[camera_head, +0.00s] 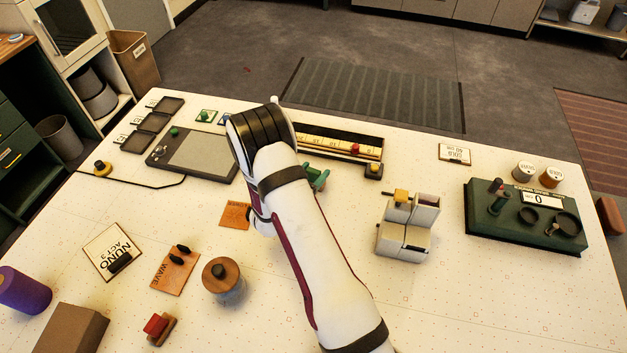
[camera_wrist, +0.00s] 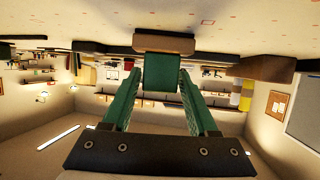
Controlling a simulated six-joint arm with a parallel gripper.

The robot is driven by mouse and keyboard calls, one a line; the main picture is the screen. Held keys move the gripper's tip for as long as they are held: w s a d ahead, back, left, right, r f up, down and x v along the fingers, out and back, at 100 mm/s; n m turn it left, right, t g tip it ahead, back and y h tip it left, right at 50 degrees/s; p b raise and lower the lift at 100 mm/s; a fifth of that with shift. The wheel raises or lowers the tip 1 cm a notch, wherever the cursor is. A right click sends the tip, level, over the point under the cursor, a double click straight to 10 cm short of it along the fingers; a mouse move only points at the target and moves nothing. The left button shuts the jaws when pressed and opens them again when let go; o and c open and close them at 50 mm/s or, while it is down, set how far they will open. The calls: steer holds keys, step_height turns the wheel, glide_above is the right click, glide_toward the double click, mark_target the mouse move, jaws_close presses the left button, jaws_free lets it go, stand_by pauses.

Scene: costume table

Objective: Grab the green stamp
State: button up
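The green stamp (camera_wrist: 161,74), a green block on a tan wooden base (camera_wrist: 164,43), is in the wrist view, which looks upside down. It sits between the fingertips of my gripper (camera_wrist: 161,82), with a green finger close along each side. I cannot tell whether both fingers press on it or a thin gap is left. In the head view my gripper (camera_head: 316,177) is low over the middle of the table, its green fingers partly behind my arm. The stamp cannot be told apart from the fingers there.
A red stamp (camera_head: 157,327) lies at front left. A wooden-lidded jar (camera_head: 221,278) and orange card (camera_head: 235,215) are left of my arm. A white device (camera_head: 406,232) stands to the right, a long black tray (camera_head: 335,143) behind. The table between device and green scale (camera_head: 487,227) is clear.

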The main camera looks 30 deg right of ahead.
jaws_close()
